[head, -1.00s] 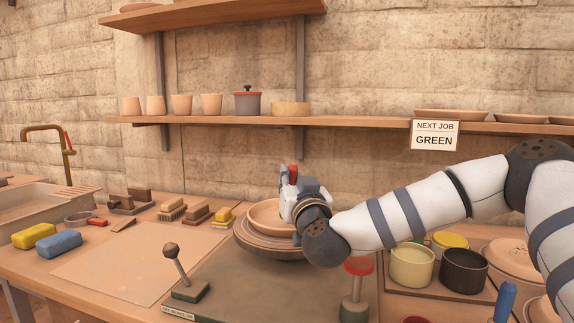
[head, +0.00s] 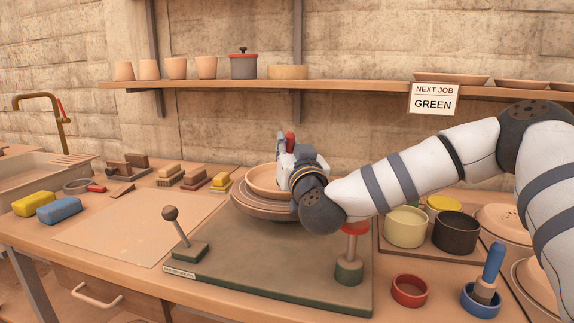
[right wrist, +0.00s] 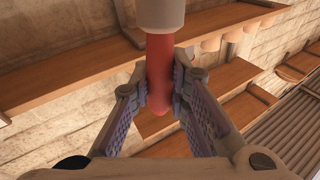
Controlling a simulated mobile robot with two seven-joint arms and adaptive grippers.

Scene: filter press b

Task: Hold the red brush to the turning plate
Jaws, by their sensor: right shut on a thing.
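My right gripper (head: 288,150) is shut on the red brush (head: 291,138) above the right side of a plate. In the right wrist view, the brush's red handle (right wrist: 158,80) stands between the two fingers, with a pale band at the top of the picture. The shallow clay plate (head: 263,182) sits on the round wheel (head: 255,207). My gripper and wrist hide the plate's right part. The brush tip is hidden, so I cannot tell whether it touches the plate. Turning cannot be told. My left gripper is not in view.
A lever (head: 178,226) and a red-topped post (head: 351,255) stand on the wheel's base. A red pot (head: 408,292) is empty; a blue pot (head: 480,302) holds a blue brush (head: 490,268). Cream and dark pots stand at right. The board at left (head: 125,233) is bare.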

